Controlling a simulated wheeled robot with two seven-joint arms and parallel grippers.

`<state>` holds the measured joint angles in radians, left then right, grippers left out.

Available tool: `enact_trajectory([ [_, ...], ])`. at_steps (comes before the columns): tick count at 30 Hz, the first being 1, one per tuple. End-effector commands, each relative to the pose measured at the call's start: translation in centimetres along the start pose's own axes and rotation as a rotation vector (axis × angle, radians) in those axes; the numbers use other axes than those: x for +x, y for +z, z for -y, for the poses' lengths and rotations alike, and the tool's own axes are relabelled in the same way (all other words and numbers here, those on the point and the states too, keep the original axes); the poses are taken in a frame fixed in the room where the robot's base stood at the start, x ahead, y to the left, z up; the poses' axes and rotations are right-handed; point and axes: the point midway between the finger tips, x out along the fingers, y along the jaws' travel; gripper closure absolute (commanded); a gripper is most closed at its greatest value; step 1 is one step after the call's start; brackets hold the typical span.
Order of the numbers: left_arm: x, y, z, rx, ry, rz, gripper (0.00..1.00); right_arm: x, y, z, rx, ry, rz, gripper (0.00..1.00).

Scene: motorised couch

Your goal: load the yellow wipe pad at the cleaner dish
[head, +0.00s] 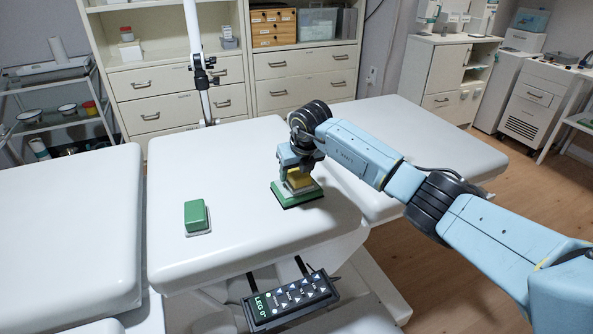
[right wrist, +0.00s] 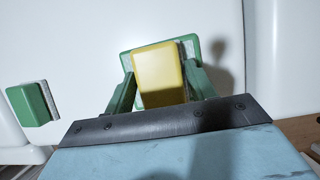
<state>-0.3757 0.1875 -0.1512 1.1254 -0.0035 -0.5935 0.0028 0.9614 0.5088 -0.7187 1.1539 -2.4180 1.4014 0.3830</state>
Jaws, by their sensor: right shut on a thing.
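The yellow wipe pad (head: 299,179) is between the fingers of my right gripper (head: 297,172) in the head view. In the right wrist view the yellow pad (right wrist: 160,75) sits between both green fingers (right wrist: 160,88), over the green cleaner dish (right wrist: 130,62). My right gripper is shut on the pad. The cleaner dish (head: 297,198) lies on the white couch section, directly under the pad; whether the pad touches its pale inside is hard to tell. My left gripper is not in view.
A green block on a pale base (head: 196,217) stands on the couch to the left, also in the right wrist view (right wrist: 33,103). A control panel (head: 290,299) hangs at the couch's front edge. A gap separates the left couch section (head: 70,230). Couch surface around the dish is clear.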

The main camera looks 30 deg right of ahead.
Motion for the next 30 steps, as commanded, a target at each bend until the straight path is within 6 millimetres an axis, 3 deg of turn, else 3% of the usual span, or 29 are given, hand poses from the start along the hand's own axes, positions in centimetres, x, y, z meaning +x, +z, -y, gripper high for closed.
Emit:
enact_trajectory([
  [30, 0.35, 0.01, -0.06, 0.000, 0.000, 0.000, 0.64, 0.73, -0.31, 0.03, 0.000, 0.000, -0.001, 0.63],
])
